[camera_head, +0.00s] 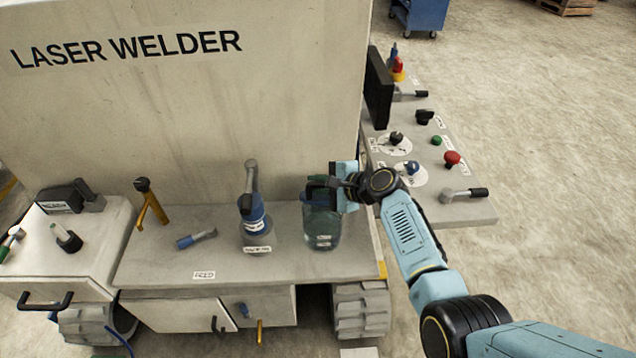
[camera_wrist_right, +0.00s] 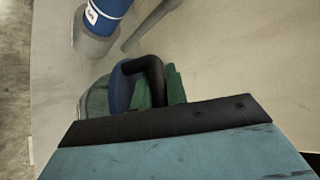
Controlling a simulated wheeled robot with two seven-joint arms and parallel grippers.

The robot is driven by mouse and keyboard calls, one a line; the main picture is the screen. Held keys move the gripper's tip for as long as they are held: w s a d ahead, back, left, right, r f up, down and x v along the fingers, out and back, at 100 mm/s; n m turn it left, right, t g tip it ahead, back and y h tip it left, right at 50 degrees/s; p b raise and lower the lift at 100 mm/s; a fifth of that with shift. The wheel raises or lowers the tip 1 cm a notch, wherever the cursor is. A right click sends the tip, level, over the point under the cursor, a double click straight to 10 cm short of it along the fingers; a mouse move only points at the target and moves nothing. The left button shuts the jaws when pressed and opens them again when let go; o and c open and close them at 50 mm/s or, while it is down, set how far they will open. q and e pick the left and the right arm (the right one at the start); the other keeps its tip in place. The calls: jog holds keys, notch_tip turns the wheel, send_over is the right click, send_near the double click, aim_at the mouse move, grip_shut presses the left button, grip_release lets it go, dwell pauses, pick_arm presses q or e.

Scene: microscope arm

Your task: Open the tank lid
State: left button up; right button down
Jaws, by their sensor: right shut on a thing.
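A glass tank (camera_head: 322,232) stands at the right end of the grey bench in the head view. Its dark lid and handle are mostly hidden behind my right gripper (camera_head: 335,186), which is at the tank's top. In the right wrist view the lid (camera_wrist_right: 95,97) is a greenish edge with a dark curved handle (camera_wrist_right: 145,68) rising beside green finger pads (camera_wrist_right: 175,88). My right gripper is shut on the handle. I cannot tell whether the lid is raised. My left gripper is not in view.
A blue and grey microscope-like arm (camera_head: 251,210) stands just left of the tank. A small blue-handled tool (camera_head: 197,238) and a yellow lever (camera_head: 152,203) are farther left. A control panel (camera_head: 470,212) with knobs lies to the right. The welder wall (camera_head: 190,120) rises behind.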

jog(key=shift+w+r, duration=0.25)
jog(key=shift+w, duration=0.1)
jog(key=c, duration=1.7)
grip_release()
jog(key=shift+s+d+r, duration=0.15)
jog(key=shift+s+d, duration=0.15)
jog(key=shift+d, duration=0.05)
jog(key=p+v, duration=0.2)
jog(key=v, duration=1)
jog(key=shift+s+d, duration=0.15)
jog(key=shift+d, duration=0.05)
jog(key=shift+o, duration=0.5)
